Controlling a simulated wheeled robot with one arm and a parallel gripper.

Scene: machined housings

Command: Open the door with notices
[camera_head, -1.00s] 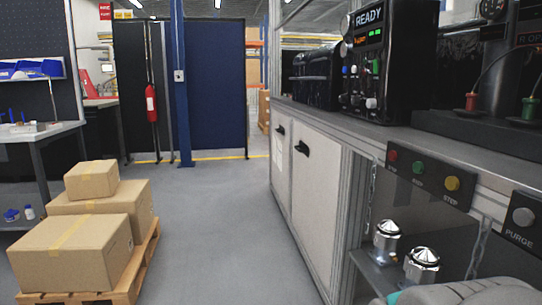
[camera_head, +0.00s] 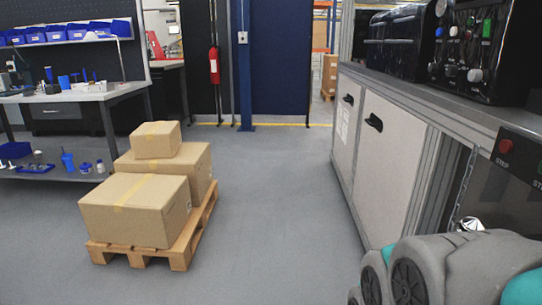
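The door with notices (camera_head: 343,129) is the farther of two pale panel doors in the workbench on the right. White paper sheets show on it, too small to read. It looks shut, with a black handle (camera_head: 348,99) near its upper part. The nearer pale door (camera_head: 385,146) has no sheets that I can see and has its own black handle (camera_head: 374,122). My grey and teal arm fills the lower right corner, well short of the doors. My gripper's fingers do not show.
A pallet (camera_head: 186,247) with several cardboard boxes (camera_head: 138,210) stands on the floor at left. A side table (camera_head: 65,97) with blue bins is behind it. Clear grey floor (camera_head: 290,215) lies between pallet and cabinet. A blue post (camera_head: 243,60) stands farther back.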

